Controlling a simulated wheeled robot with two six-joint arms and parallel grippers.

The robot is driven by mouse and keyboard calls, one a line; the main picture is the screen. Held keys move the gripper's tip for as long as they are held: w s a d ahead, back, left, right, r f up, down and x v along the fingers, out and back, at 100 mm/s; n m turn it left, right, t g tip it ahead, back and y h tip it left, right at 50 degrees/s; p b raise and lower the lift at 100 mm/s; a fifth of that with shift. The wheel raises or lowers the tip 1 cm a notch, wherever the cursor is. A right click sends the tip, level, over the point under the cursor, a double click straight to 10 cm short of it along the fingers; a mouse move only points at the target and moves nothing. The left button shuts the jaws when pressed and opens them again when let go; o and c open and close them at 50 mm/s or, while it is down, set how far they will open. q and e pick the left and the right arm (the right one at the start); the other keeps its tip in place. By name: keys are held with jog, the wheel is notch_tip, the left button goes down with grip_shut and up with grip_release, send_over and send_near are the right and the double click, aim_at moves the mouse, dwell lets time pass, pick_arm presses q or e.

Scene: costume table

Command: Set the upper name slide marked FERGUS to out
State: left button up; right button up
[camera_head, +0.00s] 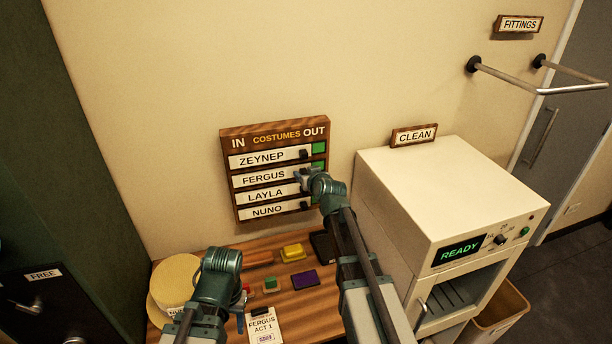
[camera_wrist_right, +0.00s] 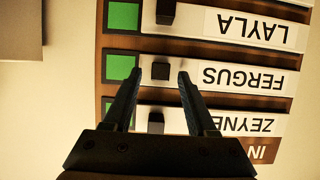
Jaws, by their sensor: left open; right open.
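The wooden IN/OUT board (camera_head: 228,135) hangs on the wall with white name slides. The FERGUS slide (camera_head: 264,177) is second from the top, its label towards the IN side. It shows upside down in the right wrist view (camera_wrist_right: 240,78), with its dark knob (camera_wrist_right: 160,71) and a green square (camera_wrist_right: 118,67) bare at the OUT end. My right gripper (camera_wrist_right: 159,74) is open, with one fingertip on each side of that knob; a gap shows on both sides. In the head view my right gripper (camera_head: 303,175) hides the knob. My left gripper (camera_head: 242,308) is open, low over the table.
ZEYNEP (camera_head: 262,160) lies above, LAYLA (camera_head: 266,196) and NUNO (camera_head: 268,211) below, each with a knob. The wooden table (camera_head: 305,310) holds yellow and purple pads, a FERGUS ACT 1 card (camera_head: 263,325) and hats. A white cabinet (camera_head: 420,190) reading READY stands right.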

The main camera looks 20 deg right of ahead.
grip_shut()
dwell(1.4)
